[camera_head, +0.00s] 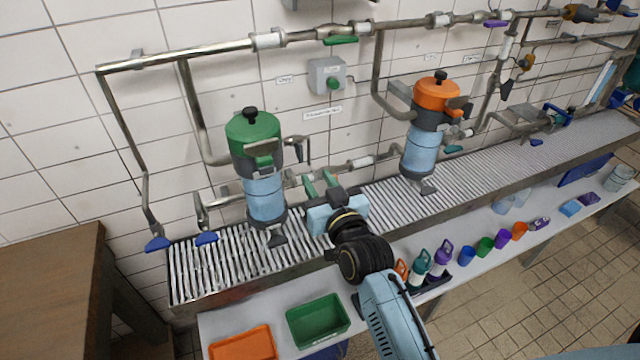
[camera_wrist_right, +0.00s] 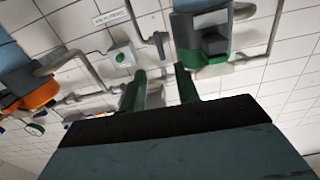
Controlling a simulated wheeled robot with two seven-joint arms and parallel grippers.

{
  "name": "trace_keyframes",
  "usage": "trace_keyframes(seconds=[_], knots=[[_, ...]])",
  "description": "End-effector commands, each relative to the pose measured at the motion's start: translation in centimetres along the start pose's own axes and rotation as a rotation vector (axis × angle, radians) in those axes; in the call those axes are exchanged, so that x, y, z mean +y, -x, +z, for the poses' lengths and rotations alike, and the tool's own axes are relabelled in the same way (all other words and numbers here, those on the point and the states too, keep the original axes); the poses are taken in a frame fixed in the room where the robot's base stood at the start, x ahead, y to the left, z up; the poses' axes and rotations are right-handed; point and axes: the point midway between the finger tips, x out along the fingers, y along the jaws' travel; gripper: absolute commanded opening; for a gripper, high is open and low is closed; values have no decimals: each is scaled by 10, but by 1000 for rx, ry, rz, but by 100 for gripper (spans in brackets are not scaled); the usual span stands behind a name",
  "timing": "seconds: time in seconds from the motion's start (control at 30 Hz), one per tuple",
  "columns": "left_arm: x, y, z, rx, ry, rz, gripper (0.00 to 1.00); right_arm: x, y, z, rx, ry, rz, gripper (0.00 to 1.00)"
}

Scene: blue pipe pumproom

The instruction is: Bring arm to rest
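My right arm comes in from the bottom of the head view. Its gripper (camera_head: 320,185) is above the slatted grating, just right of the green-topped blue canister. The two green fingers stand apart with nothing between them. In the right wrist view the fingers (camera_wrist_right: 160,92) also show spread and empty, pointing toward the tiled wall. My left gripper does not show in either view.
The green-lidded canister (camera_head: 265,190) and orange-lidded canister (camera_head: 422,150) stand on the grating (camera_head: 200,270). Pipes run along the wall. Green tray (camera_head: 318,322), orange tray (camera_head: 242,345), bottles (camera_head: 418,265) and cups (camera_head: 484,246) sit on the lower shelf. A brown cabinet (camera_head: 50,285) is at left.

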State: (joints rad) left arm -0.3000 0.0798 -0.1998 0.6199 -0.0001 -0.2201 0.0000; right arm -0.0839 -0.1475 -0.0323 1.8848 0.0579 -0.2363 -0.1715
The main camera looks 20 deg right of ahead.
Motion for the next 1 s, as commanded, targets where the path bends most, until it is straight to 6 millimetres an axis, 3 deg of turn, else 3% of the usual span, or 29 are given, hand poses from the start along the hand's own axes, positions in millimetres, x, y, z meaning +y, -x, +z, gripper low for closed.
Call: trace_keyframes(seconds=[0.5, 0.63, 0.77, 0.87, 1.0], knots=[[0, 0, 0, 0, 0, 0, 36, 0, 3, 0, -1, 0, 0, 32], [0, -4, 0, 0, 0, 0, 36, -2, 3, 22, -38, 3, -8, 32], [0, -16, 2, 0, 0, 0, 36, -8, 10, 93, -156, 10, -31, 32], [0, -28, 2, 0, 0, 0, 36, -13, 26, 168, -286, 19, -53, 32], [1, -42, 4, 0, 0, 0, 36, -16, 62, 270, -472, 34, -80, 32]])
